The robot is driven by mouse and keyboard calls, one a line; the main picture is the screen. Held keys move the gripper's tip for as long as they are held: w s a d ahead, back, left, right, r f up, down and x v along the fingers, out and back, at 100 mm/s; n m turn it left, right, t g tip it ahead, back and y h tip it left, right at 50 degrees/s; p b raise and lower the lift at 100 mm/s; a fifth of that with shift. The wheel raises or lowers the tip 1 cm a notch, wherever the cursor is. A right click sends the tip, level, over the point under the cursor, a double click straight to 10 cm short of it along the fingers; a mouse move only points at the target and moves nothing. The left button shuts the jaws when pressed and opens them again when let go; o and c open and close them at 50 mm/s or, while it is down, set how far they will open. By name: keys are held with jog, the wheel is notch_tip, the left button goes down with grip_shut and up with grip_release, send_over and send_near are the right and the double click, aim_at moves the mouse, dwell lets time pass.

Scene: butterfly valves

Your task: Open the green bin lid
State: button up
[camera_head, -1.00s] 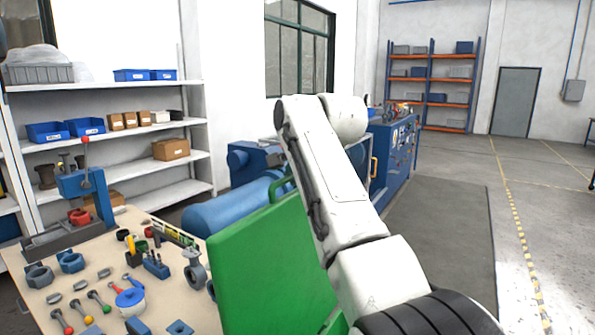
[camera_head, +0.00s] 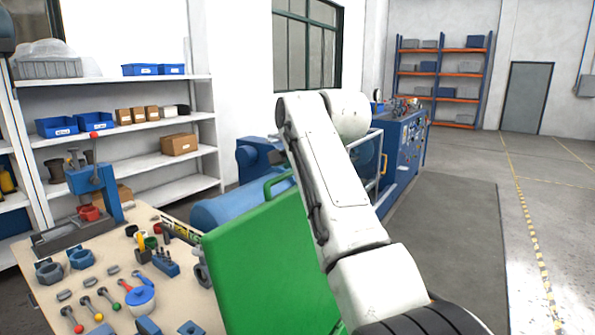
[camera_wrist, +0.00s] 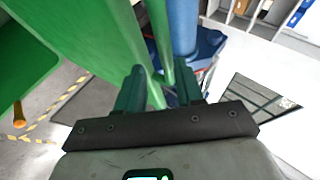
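The green bin lid (camera_head: 270,265) stands raised and tilted in the head view, with a green loop handle (camera_head: 279,183) at its upper edge. My arm passes in front of its right side and hides part of it. In the wrist view the lid (camera_wrist: 88,35) is a large green panel at upper left. My gripper (camera_wrist: 158,88) has two dark green fingers standing apart, with a green handle bar (camera_wrist: 157,45) passing between and beyond them. A gap shows between the fingers; contact with the bar is not clear. In the head view my gripper is hidden.
A workbench (camera_head: 75,275) with valve parts and tools is at left, close to the lid. A blue tank (camera_head: 225,210) and a blue machine (camera_head: 402,150) stand behind. White shelves (camera_head: 125,160) line the left wall. Grey floor at right is clear.

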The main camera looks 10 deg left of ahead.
jog(key=shift+o, duration=0.2)
jog(key=shift+f, duration=0.1)
jog(key=b+v, duration=0.3)
jog(key=v, duration=0.7)
jog(key=shift+s+d+r, duration=0.2)
jog(key=shift+r, duration=0.05)
